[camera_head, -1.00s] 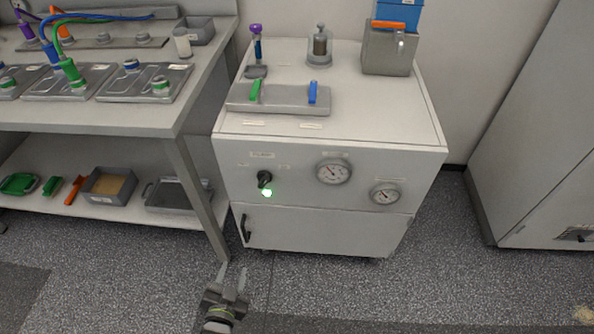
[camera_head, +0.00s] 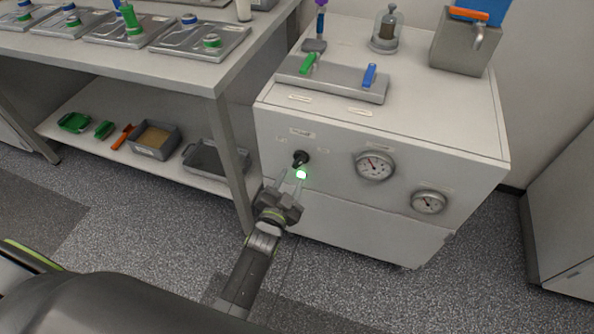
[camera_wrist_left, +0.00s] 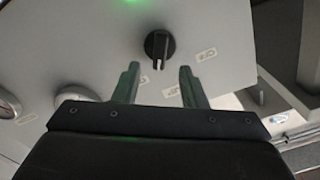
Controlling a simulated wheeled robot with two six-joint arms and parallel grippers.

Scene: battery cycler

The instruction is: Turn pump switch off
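The pump switch is a black rotary knob (camera_head: 300,158) on the front panel of the white cabinet (camera_head: 340,215). A green lamp (camera_head: 301,174) glows just below it. In the left wrist view the knob (camera_wrist_left: 159,45) is beyond the fingertips, between their lines, and the green glow (camera_wrist_left: 130,2) is at the top edge. My left gripper (camera_head: 291,180) is in front of the panel just below the knob, its fingers pointing up at it. Its two fingers (camera_wrist_left: 160,72) are apart with nothing between them. They appear not to touch the knob. My right gripper is not in view.
Two round gauges, one left (camera_head: 375,165) and one right (camera_head: 429,202), are on the panel right of the knob. A workbench (camera_head: 190,72) with a lower shelf stands to the left.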

